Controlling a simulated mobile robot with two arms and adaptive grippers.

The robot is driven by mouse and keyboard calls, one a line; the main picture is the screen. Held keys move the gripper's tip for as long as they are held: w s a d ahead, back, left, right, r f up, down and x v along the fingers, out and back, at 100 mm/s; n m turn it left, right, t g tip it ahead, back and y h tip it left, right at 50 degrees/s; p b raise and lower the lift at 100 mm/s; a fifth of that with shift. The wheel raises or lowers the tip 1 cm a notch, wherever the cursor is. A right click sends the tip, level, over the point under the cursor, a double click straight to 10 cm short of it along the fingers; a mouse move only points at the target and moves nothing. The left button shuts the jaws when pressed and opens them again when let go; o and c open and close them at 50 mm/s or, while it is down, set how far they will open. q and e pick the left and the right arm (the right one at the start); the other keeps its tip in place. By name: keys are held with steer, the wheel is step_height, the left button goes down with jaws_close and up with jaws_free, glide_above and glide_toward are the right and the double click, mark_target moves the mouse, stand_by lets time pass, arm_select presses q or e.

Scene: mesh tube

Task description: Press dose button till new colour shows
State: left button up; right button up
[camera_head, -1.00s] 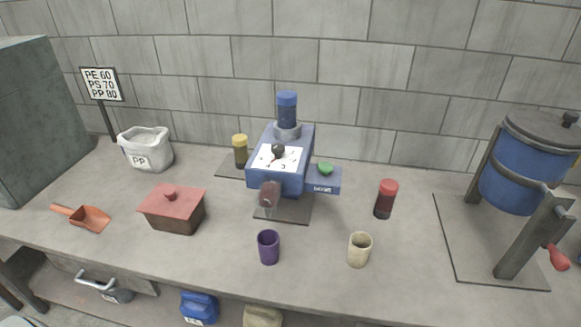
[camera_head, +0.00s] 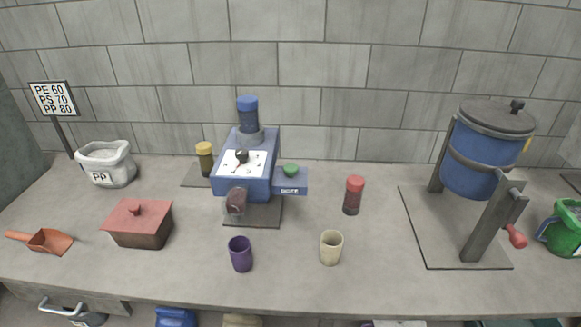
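The blue dosing machine (camera_head: 236,181) stands on a dark plate at the middle of the bench. Its green dose button (camera_head: 290,170) sits on a small blue box labelled DOSE (camera_head: 290,188) on the machine's right side. A blue-capped cylinder (camera_head: 248,112) stands on top, and a white dial (camera_head: 242,163) with a dark knob is on the front. A dark reddish spout (camera_head: 236,201) hangs at the front over the plate. I cannot make out any pellets under it. Neither of my grippers shows in the head view.
A purple cup (camera_head: 240,253) and a cream cup (camera_head: 331,247) stand in front. A red-capped jar (camera_head: 353,195) is to the right, a yellow-capped jar (camera_head: 205,159) behind left. A red-lidded box (camera_head: 139,223), orange scoop (camera_head: 46,240) and PP bag (camera_head: 106,163) are left; a blue drum (camera_head: 481,155) is right.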

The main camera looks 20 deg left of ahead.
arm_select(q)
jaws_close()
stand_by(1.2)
